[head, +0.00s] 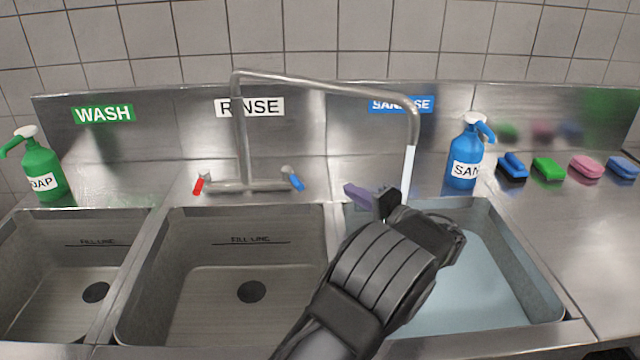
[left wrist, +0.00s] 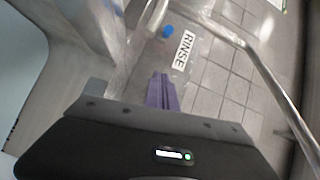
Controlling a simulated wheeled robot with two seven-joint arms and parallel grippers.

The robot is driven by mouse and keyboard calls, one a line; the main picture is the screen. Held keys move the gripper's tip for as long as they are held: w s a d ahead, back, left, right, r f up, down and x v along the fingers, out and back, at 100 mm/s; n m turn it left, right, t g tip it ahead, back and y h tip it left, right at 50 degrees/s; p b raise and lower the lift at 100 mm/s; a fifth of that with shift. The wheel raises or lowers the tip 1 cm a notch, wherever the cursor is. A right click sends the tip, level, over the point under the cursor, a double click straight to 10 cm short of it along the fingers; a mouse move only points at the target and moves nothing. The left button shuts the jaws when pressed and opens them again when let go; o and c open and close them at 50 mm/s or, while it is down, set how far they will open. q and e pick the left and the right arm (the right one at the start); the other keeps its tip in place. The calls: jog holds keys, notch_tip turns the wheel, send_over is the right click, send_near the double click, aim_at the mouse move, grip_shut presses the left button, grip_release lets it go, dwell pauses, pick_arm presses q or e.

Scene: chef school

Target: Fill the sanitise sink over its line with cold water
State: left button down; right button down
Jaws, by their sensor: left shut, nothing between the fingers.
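The sanitise sink (head: 540,290) is at the right in the head view and holds a pool of pale blue water (head: 480,275). Its fill line does not show; my left arm covers part of the sink. The swing spout (head: 330,88) ends above this sink, and a white stream of water (head: 409,170) falls from it. The blue cold handle (head: 293,180) and red hot handle (head: 198,186) sit on the tap base. My left gripper (head: 357,197), with purple fingers, is shut and empty, right of the blue handle and apart from it. The blue handle (left wrist: 168,31) also shows in the left wrist view.
The rinse sink (head: 165,290) and wash sink (head: 20,300) are empty, with drains showing. A green soap bottle (head: 42,170) stands at left. A blue sanitiser bottle (head: 465,160) stands behind the sanitise sink, with several sponges and a brush (head: 512,167) to its right.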

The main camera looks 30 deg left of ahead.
aim_at(300, 187)
pick_arm(q)
jog(key=p+x, duration=0.2)
jog(key=x, duration=0.8)
jog(key=shift+r, duration=0.1)
jog(key=s, duration=0.1)
jog(key=s+a, duration=0.1)
jog(key=s+a+f+p, duration=0.1)
jog(key=shift+s, duration=0.2)
jog(key=s+b, duration=0.1)
jog(key=b, duration=0.1)
jog(key=s+t+b, duration=0.1)
jog(key=b, duration=0.2)
jog(key=s+a+m+b, duration=0.1)
jog(key=b, duration=0.1)
jog(key=shift+s+a+f+t+h+b, duration=0.1)
jog(key=shift+f+t+h+b, duration=0.2)
jog(key=shift+f+t+b, duration=0.1)
jog(key=shift+s+a+r, duration=0.2)
jog(key=shift+s+r, duration=0.1)
jog(key=shift+r, duration=0.1)
